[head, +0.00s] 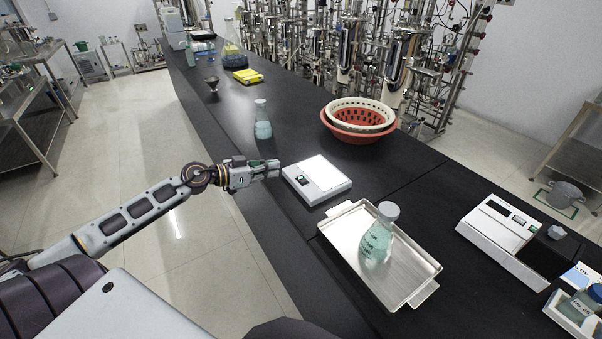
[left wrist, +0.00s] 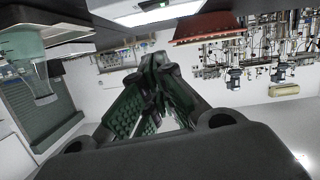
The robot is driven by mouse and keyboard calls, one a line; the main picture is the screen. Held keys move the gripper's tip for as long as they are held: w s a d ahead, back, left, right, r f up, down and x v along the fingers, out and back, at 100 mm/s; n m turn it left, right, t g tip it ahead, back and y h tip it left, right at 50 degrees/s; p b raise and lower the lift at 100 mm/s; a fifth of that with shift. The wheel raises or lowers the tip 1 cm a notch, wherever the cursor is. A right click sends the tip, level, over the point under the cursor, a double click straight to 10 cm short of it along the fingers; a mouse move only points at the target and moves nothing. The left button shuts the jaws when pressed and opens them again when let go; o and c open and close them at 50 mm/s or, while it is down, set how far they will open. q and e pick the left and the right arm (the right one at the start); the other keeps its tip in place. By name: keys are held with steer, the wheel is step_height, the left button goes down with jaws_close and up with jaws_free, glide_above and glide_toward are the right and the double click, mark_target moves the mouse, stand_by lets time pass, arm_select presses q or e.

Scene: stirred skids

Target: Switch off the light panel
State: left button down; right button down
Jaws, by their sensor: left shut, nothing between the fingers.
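The light panel (head: 322,174) is a low white box on the black bench, with a bright white top. A small dark switch with a green part (head: 302,179) sits on its near left side. My left gripper (head: 277,168) is shut and empty, just left of the panel's left edge, with its fingertips pointing at it. A small gap seems to lie between them. My right gripper is not in view.
A metal tray (head: 418,297) holding a capped flask (head: 378,238) stands in front of the panel. Another flask (head: 262,122) stands behind the gripper. Nested baskets (head: 358,122) stand behind the panel, and a white instrument (head: 497,228) is at the right.

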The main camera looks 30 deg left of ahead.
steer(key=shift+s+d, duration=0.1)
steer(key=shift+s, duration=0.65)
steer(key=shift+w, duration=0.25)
